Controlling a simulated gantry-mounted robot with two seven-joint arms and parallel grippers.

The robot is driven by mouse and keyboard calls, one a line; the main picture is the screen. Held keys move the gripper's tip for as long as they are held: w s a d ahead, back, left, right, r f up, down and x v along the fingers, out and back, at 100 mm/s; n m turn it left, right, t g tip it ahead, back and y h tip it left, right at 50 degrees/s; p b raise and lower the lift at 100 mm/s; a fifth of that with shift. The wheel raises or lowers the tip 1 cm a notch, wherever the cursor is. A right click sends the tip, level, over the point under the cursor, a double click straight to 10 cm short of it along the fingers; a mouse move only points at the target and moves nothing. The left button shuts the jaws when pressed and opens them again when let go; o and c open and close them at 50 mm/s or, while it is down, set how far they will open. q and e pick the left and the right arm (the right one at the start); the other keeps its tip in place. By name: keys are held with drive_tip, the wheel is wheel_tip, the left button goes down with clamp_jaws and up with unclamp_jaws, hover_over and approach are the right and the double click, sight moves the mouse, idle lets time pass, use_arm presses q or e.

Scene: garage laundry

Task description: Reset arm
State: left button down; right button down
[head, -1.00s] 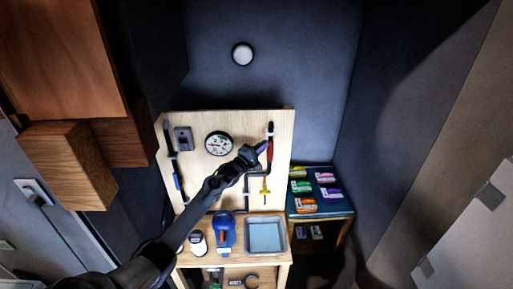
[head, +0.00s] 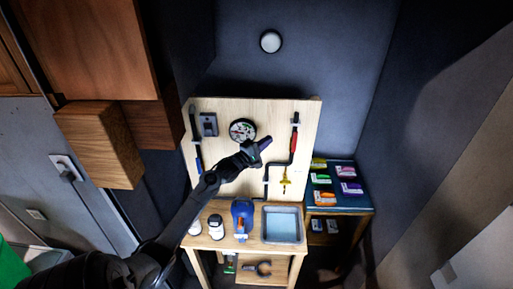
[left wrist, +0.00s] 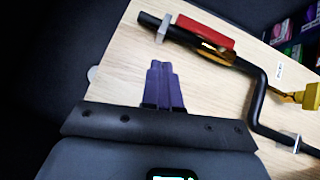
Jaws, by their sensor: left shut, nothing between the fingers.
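My left arm comes in from the lower left in the head view. Its gripper (head: 262,145) is in front of the wooden pegboard panel (head: 222,110), just left of a red-handled tool (head: 294,140) on a black rod. In the left wrist view the purple fingers (left wrist: 162,85) are shut together with nothing between them. They point at bare panel, left of and below the red handle (left wrist: 205,33), and look apart from it. My right gripper is not in view.
A workbench below holds a grey tray (head: 265,239), a blue bottle (head: 242,218) and a white jar (head: 216,227). A side table (head: 345,209) with several coloured packets stands right. A yellow tool (head: 285,181) hangs low on the panel. Wooden cabinets (head: 100,145) are at left.

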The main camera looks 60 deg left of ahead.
use_arm(q)
drive_tip(key=s+d+f+g, duration=0.1)
drive_tip(key=s+d+f, duration=0.25)
drive_tip(key=s, duration=0.25)
drive_tip(key=s+d+f+m+g+h+p, duration=0.2)
drive_tip(key=d+f, duration=0.1)
drive_tip(key=d, duration=0.7)
drive_tip(key=s+d+f+m+g+h+p, duration=0.1)
drive_tip(key=s+d+f+m+g+p, duration=0.2)
drive_tip(key=d, duration=0.7)
drive_tip(key=s+d+f+m+g+h+p, duration=0.15)
drive_tip(key=d+f, duration=0.25)
drive_tip(key=d, duration=0.6)
drive_tip(key=s+d+r+m+g+h, duration=0.15)
drive_tip(key=s+d+m+g, duration=0.25)
drive_tip(key=s+d+m, duration=0.55)
drive_tip(key=s+m+g, duration=0.1)
drive_tip(key=m, duration=0.2)
drive_tip(key=s+d+m+g, duration=0.1)
drive_tip(key=s+m+g, duration=0.1)
drive_tip(key=m, duration=0.1)
drive_tip(key=s+d+r+m+g+y, duration=0.1)
drive_tip(key=s+m, duration=0.1)
drive_tip(key=m, duration=0.1)
drive_tip(key=shift+s, duration=0.25)
